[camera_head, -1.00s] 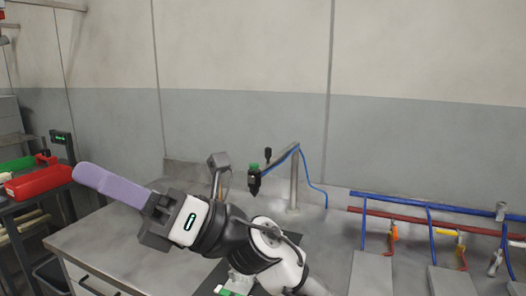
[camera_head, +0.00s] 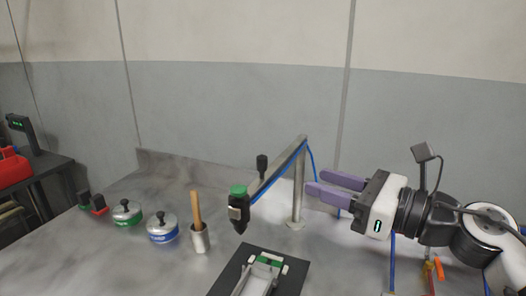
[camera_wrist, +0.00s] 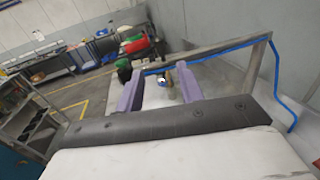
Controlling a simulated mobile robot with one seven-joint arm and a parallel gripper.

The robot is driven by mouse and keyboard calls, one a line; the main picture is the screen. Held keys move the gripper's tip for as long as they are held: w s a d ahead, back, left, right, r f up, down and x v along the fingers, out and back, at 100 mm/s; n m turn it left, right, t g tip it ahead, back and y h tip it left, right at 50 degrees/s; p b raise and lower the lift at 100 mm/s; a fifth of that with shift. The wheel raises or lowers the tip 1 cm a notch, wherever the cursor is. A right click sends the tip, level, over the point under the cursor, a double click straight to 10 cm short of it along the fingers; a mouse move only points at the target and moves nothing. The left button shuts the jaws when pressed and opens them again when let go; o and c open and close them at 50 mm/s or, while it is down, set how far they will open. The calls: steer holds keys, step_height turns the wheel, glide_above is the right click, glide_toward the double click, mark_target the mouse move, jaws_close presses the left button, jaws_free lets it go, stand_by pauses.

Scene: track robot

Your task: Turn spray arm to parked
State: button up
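The spray arm (camera_head: 276,174) is a grey bar on top of an upright post (camera_head: 297,195) on the bench. It reaches left and toward the camera, with a blue hose along it, an upright black knob (camera_head: 262,165) and a black spray head (camera_head: 239,212) with a green cap at its end. My gripper (camera_head: 316,184) is open and empty, with purple fingers pointing left, just right of the post and apart from the knob. In the wrist view the grey spray-arm bar (camera_wrist: 225,48) crosses beyond the fingers, and nothing is between them.
A black mat (camera_head: 228,274) with a white and green part (camera_head: 262,275) lies below and right of the spray head. A cup (camera_head: 200,238) with a wooden-handled tool and two lidded tins (camera_head: 163,228) stand to the left. A red bin (camera_head: 12,165) is at far left.

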mark_target(266, 163)
steer(key=p+x, duration=0.4)
steer(key=x, duration=0.8)
steer(key=shift+r+p, duration=0.15)
steer(key=shift+p, duration=0.15)
steer(key=shift+w+a, duration=0.45)
steer(key=shift+a, duration=0.1)
jaws_close()
